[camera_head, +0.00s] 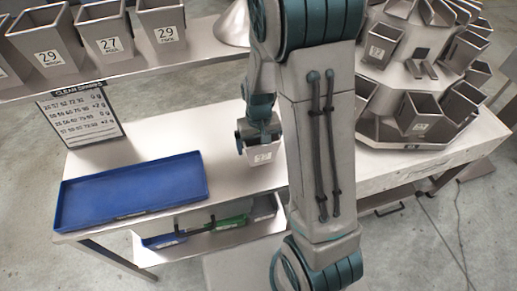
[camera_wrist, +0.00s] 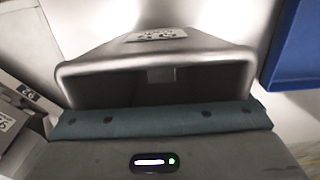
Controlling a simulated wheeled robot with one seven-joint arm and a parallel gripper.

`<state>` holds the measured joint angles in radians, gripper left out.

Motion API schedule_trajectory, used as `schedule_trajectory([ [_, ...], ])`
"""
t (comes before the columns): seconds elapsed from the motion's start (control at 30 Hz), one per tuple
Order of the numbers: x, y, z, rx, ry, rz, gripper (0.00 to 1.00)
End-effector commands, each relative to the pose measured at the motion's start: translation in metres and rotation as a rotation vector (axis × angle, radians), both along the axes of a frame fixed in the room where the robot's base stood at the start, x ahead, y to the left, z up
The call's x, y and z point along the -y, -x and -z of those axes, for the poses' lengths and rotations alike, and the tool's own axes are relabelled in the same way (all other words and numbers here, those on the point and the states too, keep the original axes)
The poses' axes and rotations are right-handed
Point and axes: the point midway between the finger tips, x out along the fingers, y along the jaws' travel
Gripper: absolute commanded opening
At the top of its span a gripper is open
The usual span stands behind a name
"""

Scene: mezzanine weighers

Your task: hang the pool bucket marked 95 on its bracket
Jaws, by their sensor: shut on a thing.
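My gripper (camera_head: 257,137) is shut on a small grey metal bucket (camera_head: 263,154) and holds it just over or on the middle of the steel table; I cannot tell if it touches. In the wrist view the bucket (camera_wrist: 155,62) opens toward me, right in front of my gripper (camera_wrist: 160,118). Its white label (camera_wrist: 156,34) appears upside down and its number is not clear. A tiered round weigher (camera_head: 425,75) at the right carries several buckets on its upper and lower rings. A gap with small bracket-like fittings (camera_head: 421,70) shows on it; I cannot read any bracket number.
A blue tray (camera_head: 130,192) lies on the table (camera_head: 215,135) at left. A shelf holds buckets marked 29 (camera_head: 50,57), 27 (camera_head: 110,45) and 29 (camera_head: 165,34). A number sign (camera_head: 82,115) stands below it. Coloured bins (camera_head: 230,222) sit under the front edge.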

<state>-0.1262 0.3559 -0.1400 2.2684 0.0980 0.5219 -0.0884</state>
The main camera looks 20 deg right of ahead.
Motion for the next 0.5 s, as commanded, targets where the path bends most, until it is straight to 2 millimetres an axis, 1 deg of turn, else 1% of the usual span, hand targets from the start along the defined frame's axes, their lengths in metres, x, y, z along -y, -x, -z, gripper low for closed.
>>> schedule_trajectory([
  [0.07, -0.001, 0.000, 0.004, -0.002, 0.000, -0.001, 0.57],
  [0.3, -0.001, 0.000, 0.032, -0.004, 0.000, -0.001, 0.57],
  [0.4, -0.001, 0.000, 0.038, -0.002, 0.000, -0.001, 0.57],
  [0.5, -0.001, 0.000, 0.040, 0.000, 0.000, -0.001, 0.57],
])
